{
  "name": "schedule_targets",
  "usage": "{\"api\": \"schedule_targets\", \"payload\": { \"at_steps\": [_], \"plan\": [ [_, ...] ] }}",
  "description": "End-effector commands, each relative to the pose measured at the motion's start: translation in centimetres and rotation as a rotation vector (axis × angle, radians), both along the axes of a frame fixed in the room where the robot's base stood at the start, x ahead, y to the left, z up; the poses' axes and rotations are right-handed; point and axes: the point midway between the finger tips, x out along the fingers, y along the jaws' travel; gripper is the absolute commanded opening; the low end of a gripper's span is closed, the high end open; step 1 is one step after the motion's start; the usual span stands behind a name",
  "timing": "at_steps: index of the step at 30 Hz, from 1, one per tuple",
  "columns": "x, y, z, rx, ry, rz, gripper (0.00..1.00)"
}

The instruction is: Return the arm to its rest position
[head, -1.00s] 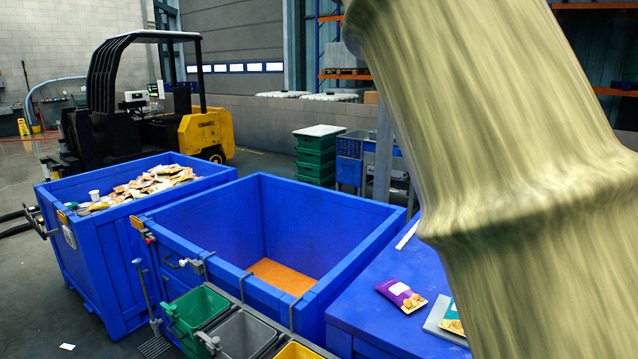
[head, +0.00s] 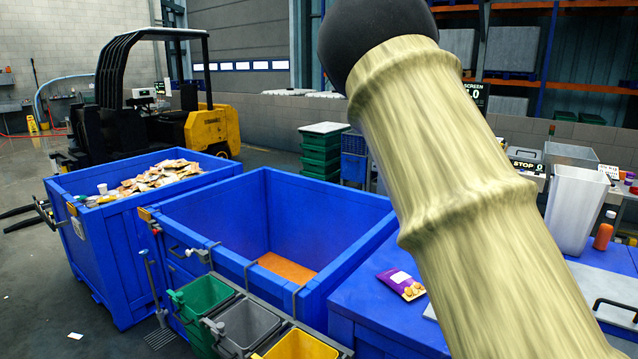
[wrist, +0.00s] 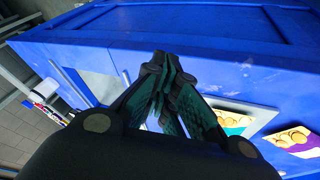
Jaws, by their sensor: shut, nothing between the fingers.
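My gripper (wrist: 163,85) is in the wrist view, its two dark fingers with green pads brought together and empty. Behind it in that view is a blue surface, with a purple-and-white packet (wrist: 295,138) and a teal-and-yellow packet (wrist: 232,118) at the right. In the head view my arm, in a pale tan sleeve with a dark joint at its top, crosses the right half, and the gripper is out of frame. The purple packet (head: 401,284) lies on the blue table (head: 380,318) beside the arm.
A blue bin (head: 300,215) with an orange layer inside stands in the middle. Another blue bin (head: 105,255) holds many packets. Green (head: 205,293), grey (head: 248,327) and yellow (head: 300,345) small bins hang in front. A white container (head: 575,208) stands at the right.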

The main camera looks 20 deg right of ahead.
Motion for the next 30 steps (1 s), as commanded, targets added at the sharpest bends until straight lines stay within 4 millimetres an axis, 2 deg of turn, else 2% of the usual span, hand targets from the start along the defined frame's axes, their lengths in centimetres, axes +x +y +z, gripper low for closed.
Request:
{"api": "schedule_targets", "payload": {
  "at_steps": [1, 3, 8, 15, 21, 24, 30],
  "plan": [
    [-0.5, 0.9, -3.3, 0.009, 0.038, 0.061, 0.0],
    [-1.0, 2.2, -6.8, 0.021, 0.075, 0.15, 0.0],
    [-2.7, 5.5, -14.4, 0.059, 0.147, 0.352, 0.0],
    [-6.6, 11.7, -24.6, 0.154, 0.216, 0.64, 0.0],
    [-10.9, 17.8, -31.5, 0.255, 0.229, 0.86, 0.0],
    [-13.2, 21.1, -34.3, 0.31, 0.22, 0.96, 0.0],
    [-17.0, 26.7, -37.8, 0.4, 0.179, 1.11, 0.0]
  ]
}}
